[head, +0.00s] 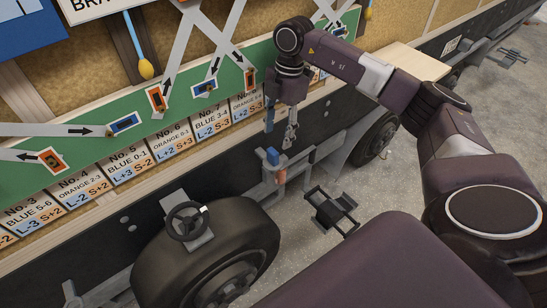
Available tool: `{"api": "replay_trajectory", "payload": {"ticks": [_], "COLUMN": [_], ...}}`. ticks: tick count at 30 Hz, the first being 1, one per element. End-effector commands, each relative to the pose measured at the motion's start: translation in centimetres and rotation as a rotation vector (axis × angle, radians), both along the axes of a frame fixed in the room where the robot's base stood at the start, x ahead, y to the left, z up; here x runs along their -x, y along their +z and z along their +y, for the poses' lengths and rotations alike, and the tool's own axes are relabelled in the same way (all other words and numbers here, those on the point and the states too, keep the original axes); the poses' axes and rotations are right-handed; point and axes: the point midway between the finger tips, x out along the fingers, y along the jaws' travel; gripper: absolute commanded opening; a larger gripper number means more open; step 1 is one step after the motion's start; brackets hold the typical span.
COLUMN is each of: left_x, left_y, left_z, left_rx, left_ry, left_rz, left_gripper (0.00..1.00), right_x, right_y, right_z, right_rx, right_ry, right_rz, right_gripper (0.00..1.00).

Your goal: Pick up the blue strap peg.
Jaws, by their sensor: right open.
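A small blue peg (272,157) stands upright at the top of a grey bracket on the trailer's dark side, just above an orange piece (281,176). I take it for the blue strap peg. My right gripper (279,137) points down above it, open, with its two fingers apart. One finger looks bluish, the other grey. The gripper appears empty. A gap shows between the fingertips and the peg, but its depth is hard to judge. My left gripper is not in view.
A green board (80,155) with grey straps and blue and orange plates runs behind the gripper, above number cards (175,141). A trailer wheel (205,250) with a small handwheel (187,221) is below left. A dark step-like frame (331,209) lies right of the bracket.

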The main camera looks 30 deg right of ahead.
Motion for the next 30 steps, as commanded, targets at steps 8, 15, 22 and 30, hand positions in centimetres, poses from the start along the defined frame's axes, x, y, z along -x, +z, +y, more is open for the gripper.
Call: {"api": "replay_trajectory", "payload": {"ticks": [8, 15, 22, 30], "left_x": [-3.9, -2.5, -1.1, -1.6], "left_y": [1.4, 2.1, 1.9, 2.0], "left_z": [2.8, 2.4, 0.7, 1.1], "left_rx": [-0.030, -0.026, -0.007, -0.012], "left_ry": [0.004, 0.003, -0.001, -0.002], "left_rz": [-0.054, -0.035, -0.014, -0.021], "left_gripper": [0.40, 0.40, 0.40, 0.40], "right_x": [0.4, 0.6, 0.5, 0.5], "right_y": [-3.0, -6.3, -6.8, -6.8], "right_z": [0.9, 1.6, 1.7, 1.7], "right_rx": [0.000, 0.000, 0.000, 0.000], "right_ry": [0.004, 0.002, 0.003, 0.003], "right_rz": [0.004, 0.003, 0.001, 0.001], "right_gripper": [0.48, 0.48, 0.48, 0.25]}}
